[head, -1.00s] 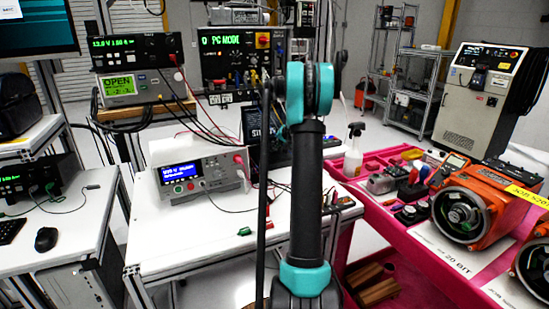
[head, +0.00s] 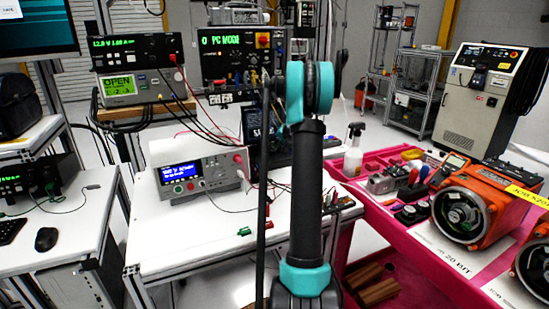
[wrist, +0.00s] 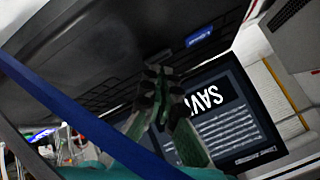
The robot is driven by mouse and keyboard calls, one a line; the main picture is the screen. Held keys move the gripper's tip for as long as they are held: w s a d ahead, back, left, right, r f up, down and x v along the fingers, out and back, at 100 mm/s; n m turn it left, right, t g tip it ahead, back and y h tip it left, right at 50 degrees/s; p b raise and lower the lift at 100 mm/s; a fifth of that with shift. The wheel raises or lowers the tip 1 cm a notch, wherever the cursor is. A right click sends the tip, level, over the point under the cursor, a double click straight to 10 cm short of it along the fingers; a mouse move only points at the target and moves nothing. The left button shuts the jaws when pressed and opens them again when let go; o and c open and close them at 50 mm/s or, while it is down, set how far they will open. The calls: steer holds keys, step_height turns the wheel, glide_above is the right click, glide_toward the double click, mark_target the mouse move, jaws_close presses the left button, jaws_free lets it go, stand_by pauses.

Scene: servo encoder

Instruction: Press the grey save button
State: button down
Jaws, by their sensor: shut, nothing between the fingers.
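In the wrist view my gripper (wrist: 163,80) has its green fingers together, with nothing between them. The fingertips overlap a dark laptop (wrist: 110,50) with black keys; I cannot tell whether they touch it. Beyond the fingers is a dark screen (wrist: 235,135) with large white letters reading "SAV", the rest hidden by a finger, and lines of smaller text. I cannot make out a grey save button. In the head view the laptop's dark screen (head: 254,124) is partly hidden behind my upright arm, and my gripper is hidden there.
A bench instrument (head: 197,176) with a blue display stands on the white table (head: 160,245), with cables around it. A pink bench (head: 410,265) at the right holds an orange motor (head: 480,210) and tools. A spray bottle (head: 354,155) stands right of my arm.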

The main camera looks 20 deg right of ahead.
steer(key=shift+r, duration=3)
